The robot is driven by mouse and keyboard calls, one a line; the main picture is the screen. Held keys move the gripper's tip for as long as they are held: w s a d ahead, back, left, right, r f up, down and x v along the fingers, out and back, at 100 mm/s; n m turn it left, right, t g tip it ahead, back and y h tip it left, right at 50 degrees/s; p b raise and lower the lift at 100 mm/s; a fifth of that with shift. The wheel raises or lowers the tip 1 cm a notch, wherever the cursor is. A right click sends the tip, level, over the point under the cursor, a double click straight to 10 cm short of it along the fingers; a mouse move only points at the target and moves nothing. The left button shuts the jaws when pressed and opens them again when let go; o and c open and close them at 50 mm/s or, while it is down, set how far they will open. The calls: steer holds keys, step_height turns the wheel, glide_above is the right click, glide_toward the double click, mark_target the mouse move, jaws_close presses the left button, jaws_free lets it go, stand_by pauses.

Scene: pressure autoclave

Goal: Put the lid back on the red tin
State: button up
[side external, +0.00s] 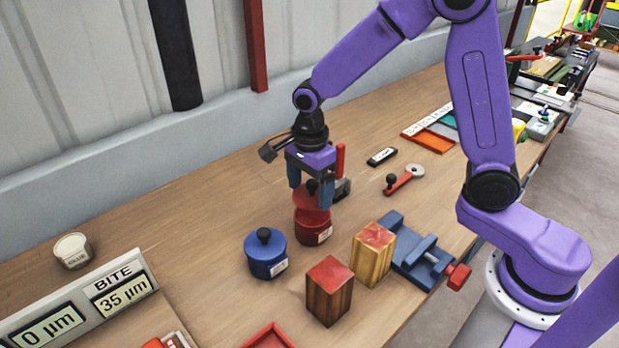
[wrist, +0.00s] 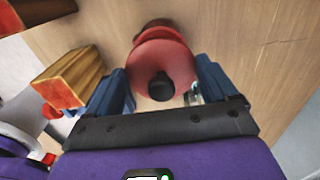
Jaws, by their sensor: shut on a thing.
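The red tin (side external: 313,232) stands on the wooden bench, with a pale label on its side. Its red lid (side external: 312,198) has a black knob and is just above the tin's top; I cannot tell whether they touch. My gripper (side external: 310,194) points down with its blue fingers on either side of the lid, shut on it. In the wrist view the lid (wrist: 162,58) lies between the fingertips (wrist: 163,85), its knob facing the camera. Part of the tin (wrist: 155,25) shows beyond the lid; its opening is hidden.
A blue lidded tin (side external: 265,255) stands at the front left. Two wooden blocks with red tops (side external: 329,292) (side external: 373,255) and a blue vise (side external: 415,252) are at the front right. A red-handled tool (side external: 403,180) lies behind.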

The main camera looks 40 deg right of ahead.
mark_target(310, 196)
steer(key=shift+f, duration=2.35)
steer(key=shift+f, duration=0.2)
stand_by(0.4)
steer(key=o, duration=0.8)
steer(key=shift+r, duration=0.1)
steer(key=shift+r, duration=3.45)
